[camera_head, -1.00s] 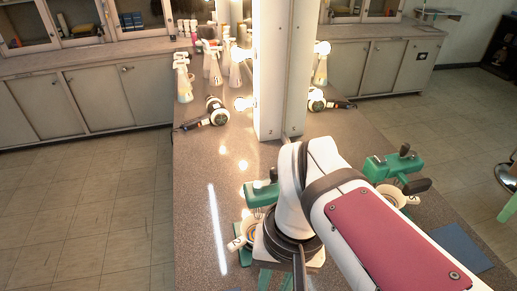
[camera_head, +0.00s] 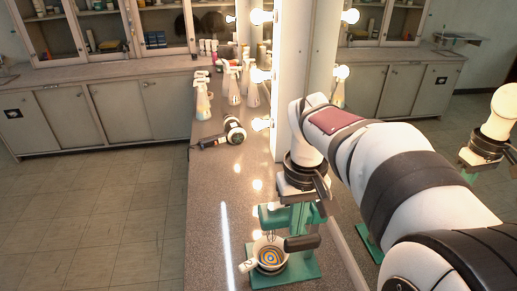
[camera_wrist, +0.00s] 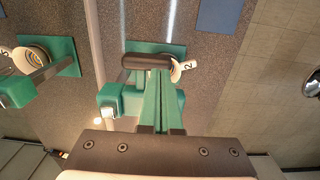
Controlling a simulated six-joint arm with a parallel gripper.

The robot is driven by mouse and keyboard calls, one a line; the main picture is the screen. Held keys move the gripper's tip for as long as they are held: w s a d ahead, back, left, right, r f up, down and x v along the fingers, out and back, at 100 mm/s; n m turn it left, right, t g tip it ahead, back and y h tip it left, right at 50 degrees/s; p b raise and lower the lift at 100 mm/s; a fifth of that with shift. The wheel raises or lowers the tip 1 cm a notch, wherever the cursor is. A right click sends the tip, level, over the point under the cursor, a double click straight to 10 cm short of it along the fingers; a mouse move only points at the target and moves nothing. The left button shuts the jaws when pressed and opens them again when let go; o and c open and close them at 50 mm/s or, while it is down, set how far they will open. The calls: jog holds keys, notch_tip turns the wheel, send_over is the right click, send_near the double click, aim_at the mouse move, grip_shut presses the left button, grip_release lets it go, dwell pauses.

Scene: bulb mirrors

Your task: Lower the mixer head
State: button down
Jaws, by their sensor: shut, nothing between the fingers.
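The green mixer (camera_head: 272,215) stands on the counter, its head above a white striped bowl (camera_head: 268,254). A whisk shows between head and bowl; I cannot tell the head's exact tilt. A black handle (camera_head: 303,243) sticks out at its right. In the wrist view the mixer head (camera_wrist: 120,99), handle (camera_wrist: 147,61) and bowl (camera_wrist: 176,70) lie around the fingers. My gripper (camera_head: 298,222) has green fingers pointing down beside the mixer. It also shows in the wrist view (camera_wrist: 158,74), shut and empty, its tips overlapping the handle in the picture. Contact is unclear.
The speckled counter (camera_head: 215,185) has free room left of the mixer. A bulb-lit mirror post (camera_head: 292,80) rises behind my gripper. The mirror reflects my arm and the mixer. A blue mat (camera_wrist: 219,15) shows in the wrist view.

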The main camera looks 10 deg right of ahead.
jog(key=shift+f, duration=1.3)
notch_tip(320, 180, down, 9)
notch_tip(320, 180, up, 14)
jog(key=shift+s+f, duration=0.1)
jog(key=shift+f, duration=0.05)
jog(key=s+a+f+m+y, duration=0.1)
jog(key=s+a+f+m, duration=0.1)
jog(key=s, duration=0.8)
jog(key=s+a+f+m, duration=0.3)
jog(key=s+a+f, duration=0.1)
jog(key=s, duration=0.6)
jog(key=shift+a+f+m+y, duration=0.3)
jog(key=shift+a+y, duration=0.1)
jog(key=shift+a, duration=0.35)
